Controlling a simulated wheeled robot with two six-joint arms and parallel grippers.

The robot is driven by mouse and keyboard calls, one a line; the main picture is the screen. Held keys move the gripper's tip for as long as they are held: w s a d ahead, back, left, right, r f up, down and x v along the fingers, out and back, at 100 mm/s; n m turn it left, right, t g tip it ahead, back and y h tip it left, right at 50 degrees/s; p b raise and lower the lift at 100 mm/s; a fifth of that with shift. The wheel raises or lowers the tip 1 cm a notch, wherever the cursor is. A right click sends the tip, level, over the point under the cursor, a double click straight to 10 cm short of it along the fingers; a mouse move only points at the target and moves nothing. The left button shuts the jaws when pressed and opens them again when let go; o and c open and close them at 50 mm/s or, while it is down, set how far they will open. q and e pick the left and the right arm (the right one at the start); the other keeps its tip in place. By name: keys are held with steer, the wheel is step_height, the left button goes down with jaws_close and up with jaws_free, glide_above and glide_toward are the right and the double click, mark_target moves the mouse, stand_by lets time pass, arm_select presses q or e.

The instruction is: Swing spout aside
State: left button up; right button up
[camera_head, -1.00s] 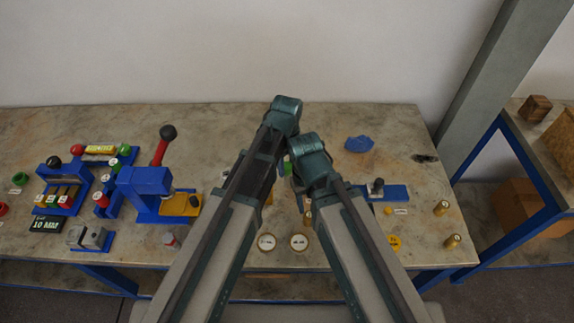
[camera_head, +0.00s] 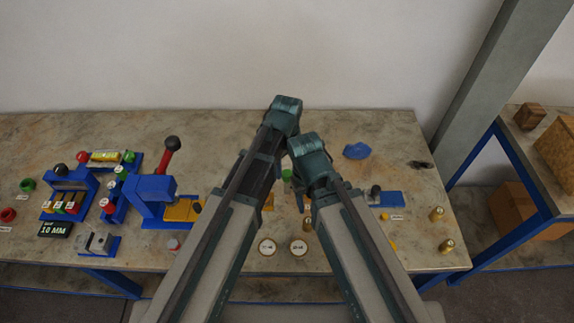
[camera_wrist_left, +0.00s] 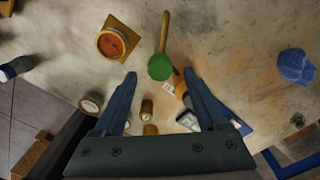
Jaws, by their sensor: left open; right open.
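No part can be surely told as the spout. In the left wrist view, a green round piece (camera_wrist_left: 160,67) with an olive-yellow bar (camera_wrist_left: 165,30) lies ahead of my open left gripper (camera_wrist_left: 165,82), which is empty. The green piece also shows in the head view (camera_head: 287,175) between my arms. A square tan plate (camera_wrist_left: 122,30) carries a round orange-topped part (camera_wrist_left: 111,43), left of the bar. In the head view my crossing arms hide the jaws of both grippers. The right gripper's jaws show in neither view.
A blue lever press (camera_head: 153,188) and blue fixtures with coloured knobs stand at left. Two round labelled discs (camera_head: 298,247) sit near the front edge. Brass cylinders (camera_head: 437,213) stand at right; a blue crumpled cloth (camera_head: 356,151) lies behind. The bench's back strip is largely clear.

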arm_select(q)
step_height(320, 180, up, 10)
steer(key=p, duration=0.8)
steer(key=shift+p, duration=0.4)
steer(key=shift+f, duration=0.1)
steer(key=s+a+n, duration=0.4)
steer(key=a+n, duration=0.4)
steer(key=n, duration=0.6)
steer(key=s+a+n, duration=0.4)
steer(key=a+n, duration=0.5)
steer(key=n, duration=0.4)
steer(key=s+d+f+m+b, duration=0.1)
steer(key=s+d+f+b, duration=0.1)
steer(key=d, duration=0.3)
steer(key=s+d+f+m+y+b, duration=0.1)
steer(key=s+d+f+m+b, duration=0.1)
steer(key=d, duration=0.4)
steer(key=shift+s+d+m, duration=0.15)
steer(key=shift+s+m, duration=0.15)
steer(key=shift+s, duration=0.3)
steer(key=shift+f, duration=0.1)
